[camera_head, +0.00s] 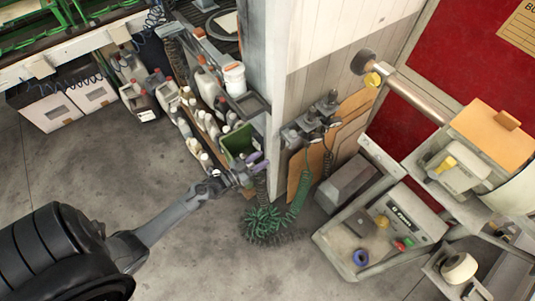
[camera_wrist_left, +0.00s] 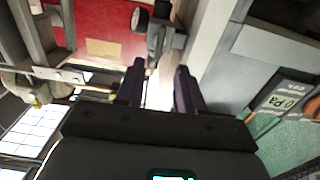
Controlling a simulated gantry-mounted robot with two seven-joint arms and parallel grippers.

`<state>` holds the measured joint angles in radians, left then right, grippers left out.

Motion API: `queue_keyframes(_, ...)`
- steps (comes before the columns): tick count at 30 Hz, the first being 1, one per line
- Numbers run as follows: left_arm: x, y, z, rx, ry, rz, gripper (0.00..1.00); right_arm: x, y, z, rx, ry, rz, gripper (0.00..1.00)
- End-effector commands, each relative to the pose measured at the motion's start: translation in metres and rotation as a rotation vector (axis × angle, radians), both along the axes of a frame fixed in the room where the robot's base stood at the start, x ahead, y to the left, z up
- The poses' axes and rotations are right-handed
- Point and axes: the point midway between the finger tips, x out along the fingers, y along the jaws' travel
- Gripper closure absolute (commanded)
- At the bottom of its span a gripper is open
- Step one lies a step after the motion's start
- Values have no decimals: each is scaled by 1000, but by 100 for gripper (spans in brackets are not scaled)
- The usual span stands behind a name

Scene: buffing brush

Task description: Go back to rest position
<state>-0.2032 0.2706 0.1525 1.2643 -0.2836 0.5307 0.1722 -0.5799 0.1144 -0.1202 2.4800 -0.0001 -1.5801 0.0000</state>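My left arm reaches in from the lower left in the head view. Its gripper (camera_head: 254,163), with purple-tinted fingers, is raised in front of the white pillar's lower corner, beside the green bin. In the left wrist view the two dark fingers of this gripper (camera_wrist_left: 160,78) stand apart with nothing between them. My right gripper is in neither view. A dark round wheel-like part (camera_head: 363,62) sits at the end of a metal bar by the red panel; I cannot tell whether it is the buffing brush.
A shelf with bottles and a white bucket (camera_head: 234,79) stands left of the pillar (camera_head: 275,60). A coiled green hose (camera_head: 266,224) hangs below the gripper. A grey machine (camera_head: 400,222) with a tray of small parts stands at right. Bare floor (camera_head: 60,175) lies at left.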

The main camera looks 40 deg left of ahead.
Motion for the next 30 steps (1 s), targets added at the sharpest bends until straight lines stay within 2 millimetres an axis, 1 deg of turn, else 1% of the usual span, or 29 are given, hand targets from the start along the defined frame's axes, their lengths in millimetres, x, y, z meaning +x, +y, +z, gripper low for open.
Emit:
queue_keyframes(3, -8, 1, 1, 1, 0, 0, 63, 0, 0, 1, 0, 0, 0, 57)
queue_keyframes(6, -11, 2, 1, 1, -1, 0, 63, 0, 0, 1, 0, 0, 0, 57)
queue_keyframes(18, -11, 2, 0, 0, -1, 0, 63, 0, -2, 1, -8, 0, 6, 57)
queue_keyframes(20, -13, 2, -1, 0, 3, 0, 63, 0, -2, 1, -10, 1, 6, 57)
queue_keyframes(23, -22, 1, -9, -3, 21, 1, 63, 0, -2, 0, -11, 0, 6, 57)
queue_keyframes(26, -39, -9, -24, -15, 52, -7, 63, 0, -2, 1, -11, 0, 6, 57)
queue_keyframes(27, -47, -21, -24, -24, 54, -22, 63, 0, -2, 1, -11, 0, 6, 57)
queue_keyframes(30, -55, -57, -5, -37, 35, -59, 63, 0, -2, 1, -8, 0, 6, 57)
